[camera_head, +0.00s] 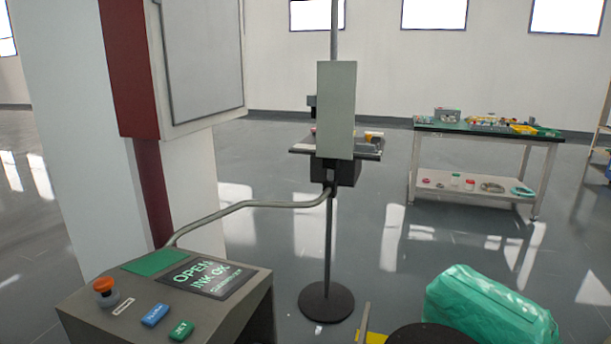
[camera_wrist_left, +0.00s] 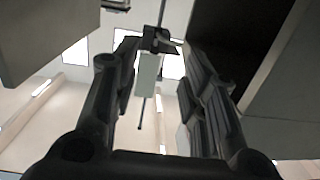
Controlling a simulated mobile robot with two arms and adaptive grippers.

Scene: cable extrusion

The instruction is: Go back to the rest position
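My left gripper (camera_wrist_left: 162,58) shows only in the left wrist view. Its two dark fingers stand apart, with nothing between them. Beyond the gap is the distant stand with its pale panel (camera_wrist_left: 149,75). Neither gripper appears in the head view, and my right gripper is in no view. In the head view, a grey control console (camera_head: 95,318) stands at the lower left. It has an orange knob (camera_head: 104,286), a blue button (camera_head: 155,315), a green button (camera_head: 181,330) and a dark display (camera_head: 203,277) with green text.
A pole stand with a pale upright panel (camera_head: 336,110) and round base (camera_head: 326,302) stands ahead. A bent pipe (camera_head: 250,204) runs from it towards the console. A green wrapped bundle (camera_head: 485,308) lies lower right. A workbench (camera_head: 484,130) with parts stands farther back. Open floor lies between.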

